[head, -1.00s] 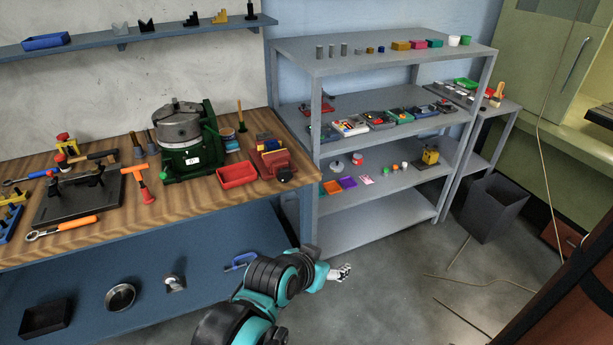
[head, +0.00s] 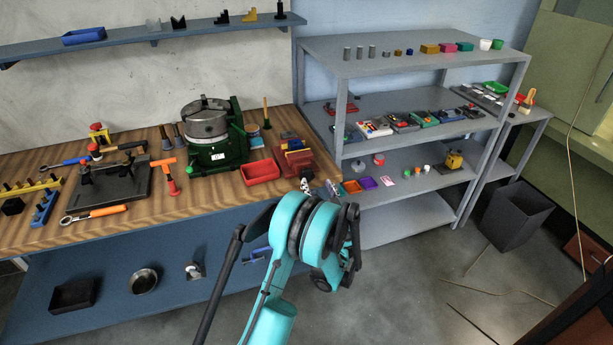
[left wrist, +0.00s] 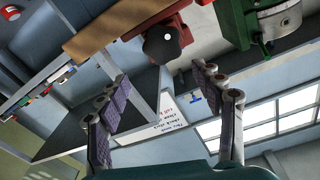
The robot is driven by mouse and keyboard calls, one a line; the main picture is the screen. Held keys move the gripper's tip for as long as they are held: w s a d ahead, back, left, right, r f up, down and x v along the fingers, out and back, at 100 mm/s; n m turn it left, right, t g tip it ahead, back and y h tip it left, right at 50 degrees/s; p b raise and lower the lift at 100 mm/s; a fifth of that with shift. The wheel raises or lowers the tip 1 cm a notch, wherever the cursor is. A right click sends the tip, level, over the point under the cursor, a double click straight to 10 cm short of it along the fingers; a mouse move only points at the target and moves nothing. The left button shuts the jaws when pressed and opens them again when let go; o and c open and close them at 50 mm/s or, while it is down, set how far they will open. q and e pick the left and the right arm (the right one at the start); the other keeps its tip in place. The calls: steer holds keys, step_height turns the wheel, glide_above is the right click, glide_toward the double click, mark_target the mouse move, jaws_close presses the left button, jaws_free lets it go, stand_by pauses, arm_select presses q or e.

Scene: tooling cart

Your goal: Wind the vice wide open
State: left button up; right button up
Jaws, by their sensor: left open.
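The red vice (head: 293,158) stands at the right end of the wooden bench, with coloured blocks at its top. In the left wrist view the vice (left wrist: 168,20) shows at the top, with its dark round handle hub (left wrist: 163,44) facing the camera. My left gripper (left wrist: 165,82) is open and empty, its two padded fingers spread below the hub in that picture and apart from it. My right gripper is not in view.
A red tray (head: 260,172) and a green rotary table (head: 215,140) stand left of the vice. A grey shelf unit (head: 400,205) with small parts stands close to its right. Floor room is free in front.

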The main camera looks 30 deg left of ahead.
mark_target(306, 176)
arm_select(q)
steer(key=shift+g, duration=0.5)
steer(key=w+a, duration=0.1)
steer(key=a, duration=0.1)
steer(key=w+a+f+b, duration=0.1)
steer(key=a, duration=0.1)
steer(key=w+a+f, duration=0.1)
steer(key=a, duration=0.1)
steer(key=shift+w+a+f+b, duration=0.1)
steer(key=shift+w+f+b, duration=0.05)
steer(key=shift+w+b, duration=0.2)
steer(key=shift+w+a, duration=0.3)
steer(key=shift+a, duration=0.1)
steer(key=c, duration=1.2)
